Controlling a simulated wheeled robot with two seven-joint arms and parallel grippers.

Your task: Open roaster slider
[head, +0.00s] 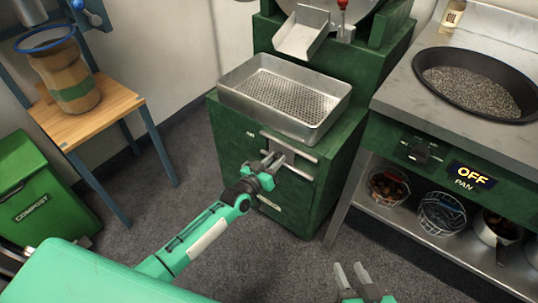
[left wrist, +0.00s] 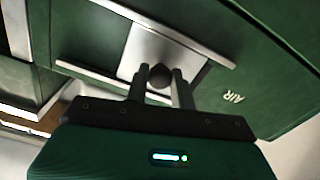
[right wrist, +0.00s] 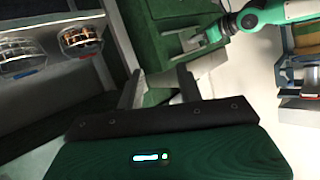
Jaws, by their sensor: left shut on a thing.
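The roaster (head: 230,139) is a green cabinet with a metal slider plate (head: 282,151) between two horizontal rails on its front. The left wrist view shows the slider plate (left wrist: 146,48), a dark round knob (left wrist: 160,75) and the word AIR on the panel to the right. My left gripper (head: 270,161) is at the slider, its fingers (left wrist: 160,85) shut on the knob from both sides. My right gripper (head: 352,271) is low at the bottom of the head view, away from the roaster. Its fingers (right wrist: 158,88) are apart with nothing between them.
A perforated metal tray (head: 232,98) sits on the roaster above the slider. A pan counter (head: 440,112) with a shelf of baskets stands at right. A wooden stand (head: 107,118) with a sack and a green compost bin (head: 40,190) are at left. Open floor (head: 270,240) lies in front.

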